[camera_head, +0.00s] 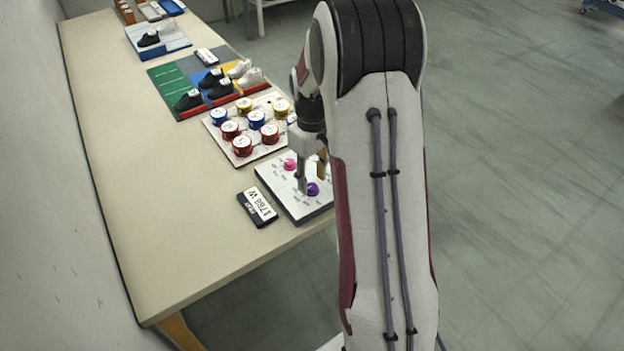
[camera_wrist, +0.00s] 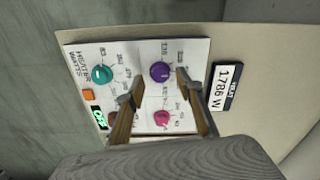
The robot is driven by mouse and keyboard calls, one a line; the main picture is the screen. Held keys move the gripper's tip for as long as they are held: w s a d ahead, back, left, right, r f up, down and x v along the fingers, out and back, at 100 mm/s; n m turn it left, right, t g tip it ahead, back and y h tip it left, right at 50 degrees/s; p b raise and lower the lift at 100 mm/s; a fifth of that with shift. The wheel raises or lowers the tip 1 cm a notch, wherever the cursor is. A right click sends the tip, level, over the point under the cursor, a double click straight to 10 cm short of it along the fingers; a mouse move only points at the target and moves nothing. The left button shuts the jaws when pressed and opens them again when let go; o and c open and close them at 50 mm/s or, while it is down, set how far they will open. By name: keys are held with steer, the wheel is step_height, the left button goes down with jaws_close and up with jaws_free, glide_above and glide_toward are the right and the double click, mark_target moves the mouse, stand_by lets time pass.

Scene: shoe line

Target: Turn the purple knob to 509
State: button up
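The purple knob (camera_wrist: 160,72) is on a white panel (camera_wrist: 140,52) marked "HEATER WATTS", in the wrist view. It also shows in the head view (camera_head: 313,189), beside my gripper's fingertips. My gripper (camera_wrist: 158,87) is open and empty, with one finger on each side. The purple knob shows between and slightly beyond the fingertips, and neither finger clearly touches it. My gripper in the head view (camera_head: 311,177) points down over the panel. The scale numbers around the knob are too small to read.
A teal knob (camera_wrist: 102,74), a pink knob (camera_wrist: 162,117) and a dark red knob, partly behind my left finger, share the panel. An orange switch (camera_wrist: 89,95) and green-lit indicator (camera_wrist: 99,117) are at its edge. A board of colored round pieces (camera_head: 242,146) stands behind.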

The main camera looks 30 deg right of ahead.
mark_target(312, 186)
steer(key=shift+r, duration=3.05)
steer(key=shift+f+m, duration=0.1)
steer(key=shift+m, duration=0.3)
steer(key=s+a+r+t, duration=0.2)
steer(key=s+a+r, duration=0.5)
steer(key=s+a, duration=0.3)
steer(key=s+a+r+m+t, duration=0.1)
steer(key=s+a+r+t, duration=0.2)
steer(key=s+a+r, duration=0.5)
steer(key=s+a, duration=0.2)
steer(key=s, duration=0.3)
steer(key=shift+s+t, duration=0.3)
steer(key=shift+s, duration=0.1)
